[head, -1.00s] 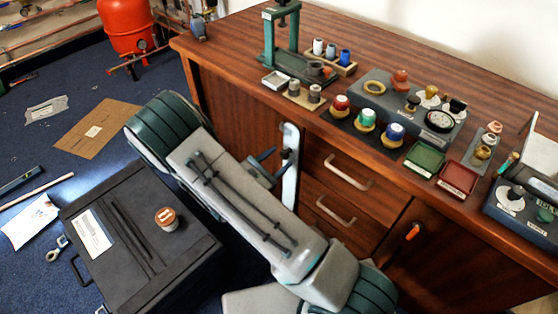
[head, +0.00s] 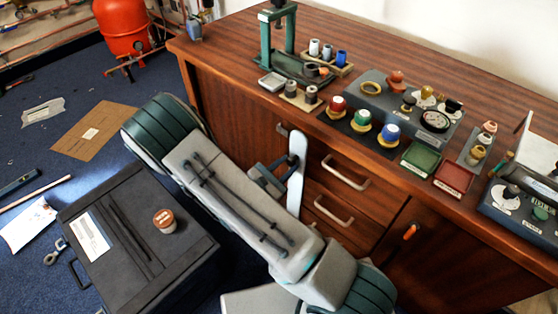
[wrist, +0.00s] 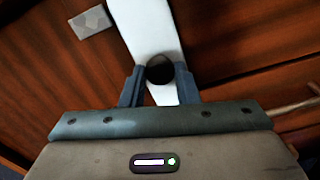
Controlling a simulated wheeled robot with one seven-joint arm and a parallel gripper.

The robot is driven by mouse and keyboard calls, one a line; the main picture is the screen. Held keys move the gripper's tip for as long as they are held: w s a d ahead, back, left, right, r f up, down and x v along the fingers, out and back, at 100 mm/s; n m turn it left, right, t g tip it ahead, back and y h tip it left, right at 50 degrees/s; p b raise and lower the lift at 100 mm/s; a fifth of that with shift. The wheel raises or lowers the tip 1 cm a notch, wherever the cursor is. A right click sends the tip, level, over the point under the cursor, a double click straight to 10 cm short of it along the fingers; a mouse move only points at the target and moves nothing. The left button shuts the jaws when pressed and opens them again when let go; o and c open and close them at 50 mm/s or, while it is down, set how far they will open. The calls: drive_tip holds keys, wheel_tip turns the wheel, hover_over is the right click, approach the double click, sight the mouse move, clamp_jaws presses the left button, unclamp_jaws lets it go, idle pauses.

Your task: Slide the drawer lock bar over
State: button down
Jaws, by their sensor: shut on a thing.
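The drawer lock bar (head: 297,165) is a long pale strip standing nearly upright on the cabinet front, just left of the drawers. In the wrist view the lock bar (wrist: 147,25) runs up from between my fingers, slightly tilted, with a dark round knob (wrist: 160,69) on it. My gripper (wrist: 160,82) is shut on this knob, one blue-grey finger on each side. In the head view my gripper (head: 280,178) is at the bar, and my arm reaches in from the lower right. The bar's lower end is partly hidden.
Two drawers with pale handles (head: 345,173) are right of the bar. An orange latch (head: 411,232) is on the door further right. A small grey plate (wrist: 90,21) shows beside the bar. A dark case (head: 135,245) stands on the floor below my arm.

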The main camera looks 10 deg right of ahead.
drive_tip(key=shift+s+d, duration=0.15)
drive_tip(key=c, duration=1.1)
unclamp_jaws()
drive_tip(key=shift+s+a, duration=0.2)
drive_tip(key=shift+a, duration=0.2)
drive_tip(key=p+v, duration=0.2)
drive_tip(key=v, duration=1.1)
